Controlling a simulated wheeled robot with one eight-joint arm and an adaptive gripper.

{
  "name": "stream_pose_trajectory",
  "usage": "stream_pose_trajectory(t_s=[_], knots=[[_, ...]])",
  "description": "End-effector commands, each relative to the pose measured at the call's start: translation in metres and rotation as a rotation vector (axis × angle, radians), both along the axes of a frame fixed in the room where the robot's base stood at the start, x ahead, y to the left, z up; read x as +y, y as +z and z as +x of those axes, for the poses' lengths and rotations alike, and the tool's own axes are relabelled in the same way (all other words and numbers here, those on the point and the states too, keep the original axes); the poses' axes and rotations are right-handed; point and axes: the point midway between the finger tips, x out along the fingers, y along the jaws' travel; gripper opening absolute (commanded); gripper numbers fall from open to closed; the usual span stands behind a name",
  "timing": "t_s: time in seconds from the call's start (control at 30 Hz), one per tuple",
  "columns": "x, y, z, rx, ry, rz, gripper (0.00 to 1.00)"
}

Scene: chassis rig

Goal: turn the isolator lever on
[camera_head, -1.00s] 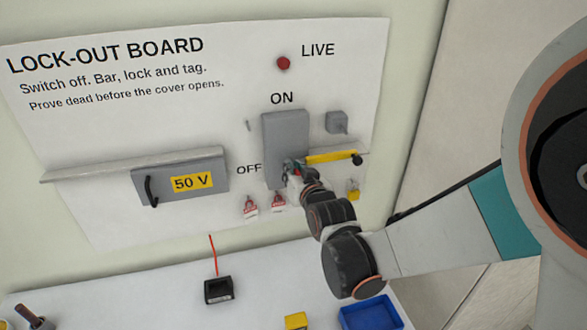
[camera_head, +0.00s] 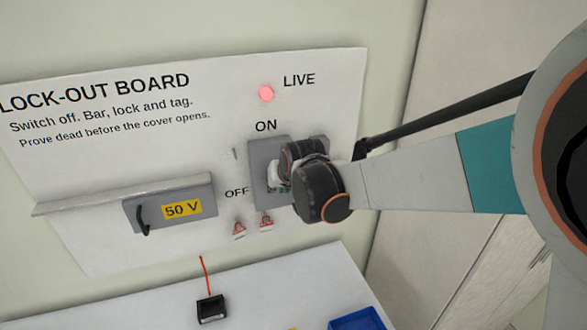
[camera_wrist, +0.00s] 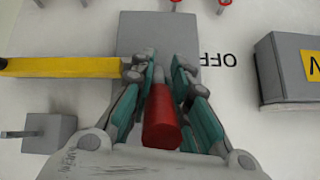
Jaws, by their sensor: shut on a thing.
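The grey isolator box (camera_head: 257,150) is on the white board between the words ON and OFF. It also shows in the wrist view (camera_wrist: 145,30), where the picture is upside down. My gripper (camera_wrist: 160,85) is shut on the red isolator lever (camera_wrist: 162,120), with a finger on each side of it. In the head view my gripper (camera_head: 277,178) is in front of the box, and my wrist hides the lever. The LIVE lamp (camera_head: 266,93) glows bright pinkish red.
A yellow bar (camera_wrist: 60,67) lies beside the isolator, near a small grey block (camera_wrist: 48,132). Red tagged padlocks (camera_head: 239,230) hang below. A grey 50 V cover (camera_head: 170,207) is to the left. A black meter (camera_head: 211,309) and blue tray (camera_head: 357,320) are on the bench.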

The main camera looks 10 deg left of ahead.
Motion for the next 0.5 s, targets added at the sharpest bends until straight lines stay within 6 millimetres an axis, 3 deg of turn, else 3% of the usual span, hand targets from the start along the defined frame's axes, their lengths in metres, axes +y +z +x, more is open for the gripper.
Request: stream_pose_trajectory(t_s=[0.4, 0.43, 0.5], knots=[[0.0002, 0.0001, 0.0002, 0.004, 0.000, -0.003, 0.00], [0.0002, 0.0001, 0.0002, 0.004, 0.000, -0.003, 0.23], [0.0002, 0.0001, 0.0002, 0.004, 0.000, -0.003, 0.28]])
